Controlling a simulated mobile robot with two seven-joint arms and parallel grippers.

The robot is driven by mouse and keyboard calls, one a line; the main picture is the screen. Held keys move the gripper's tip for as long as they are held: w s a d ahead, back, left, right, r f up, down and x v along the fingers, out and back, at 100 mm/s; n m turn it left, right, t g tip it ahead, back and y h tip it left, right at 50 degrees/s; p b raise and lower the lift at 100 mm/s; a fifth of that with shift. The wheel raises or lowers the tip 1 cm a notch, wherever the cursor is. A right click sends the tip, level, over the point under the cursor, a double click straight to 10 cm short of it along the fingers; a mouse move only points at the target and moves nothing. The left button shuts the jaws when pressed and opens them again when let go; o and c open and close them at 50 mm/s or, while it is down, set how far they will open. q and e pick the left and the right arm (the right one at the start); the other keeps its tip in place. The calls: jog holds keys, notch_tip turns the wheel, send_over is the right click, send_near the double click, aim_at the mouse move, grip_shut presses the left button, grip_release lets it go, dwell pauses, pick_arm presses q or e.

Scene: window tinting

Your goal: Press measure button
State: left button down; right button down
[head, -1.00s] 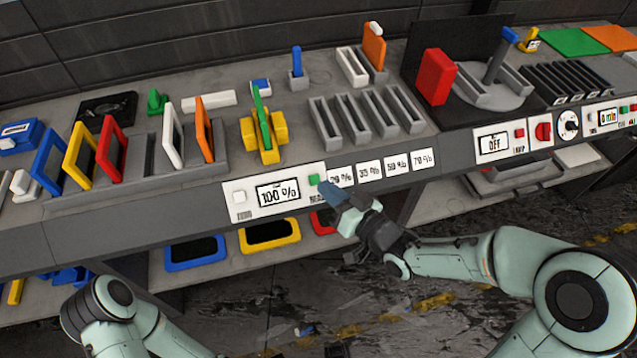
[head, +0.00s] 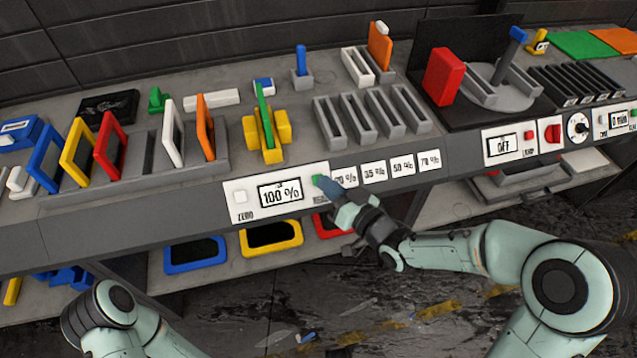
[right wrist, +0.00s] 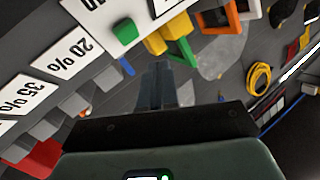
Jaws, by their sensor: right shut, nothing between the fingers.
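The measure panel (head: 237,206) on the bench's front edge has a display (head: 281,194) reading 100 %. A white ZERO button (head: 240,197) is on its left, and the green measure button (head: 317,180) is on its right. The label under the green button is partly covered by my right gripper (head: 326,187). The right gripper is shut and empty, its tips close by the button at its lower right. In the right wrist view the green button (right wrist: 125,31) stands out beyond the fingertips (right wrist: 155,70); I cannot tell whether they touch. My left gripper is not in view.
Percentage labels (head: 374,172) run along the bench edge right of the panel. Coloured frames (head: 110,145) stand in a rack behind, beside a yellow clamp (head: 249,132) and grey slots (head: 375,128). A lamp panel (head: 503,146) reads OFF. Framed panes (head: 271,238) lie on the shelf below.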

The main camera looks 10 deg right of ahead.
jog(key=shift+w+f+b, duration=0.8)
jog(key=shift+w+f, duration=0.35)
dwell(1.3)
jog(key=shift+w+f+b, duration=0.3)
jog(key=shift+b, duration=0.1)
jog(key=shift+w+f+b, duration=0.3)
jog(key=shift+b, duration=0.05)
dwell(0.6)
dwell(0.4)
jog(key=shift+s+r+p, duration=0.4)
jog(key=shift+s+r, duration=0.2)
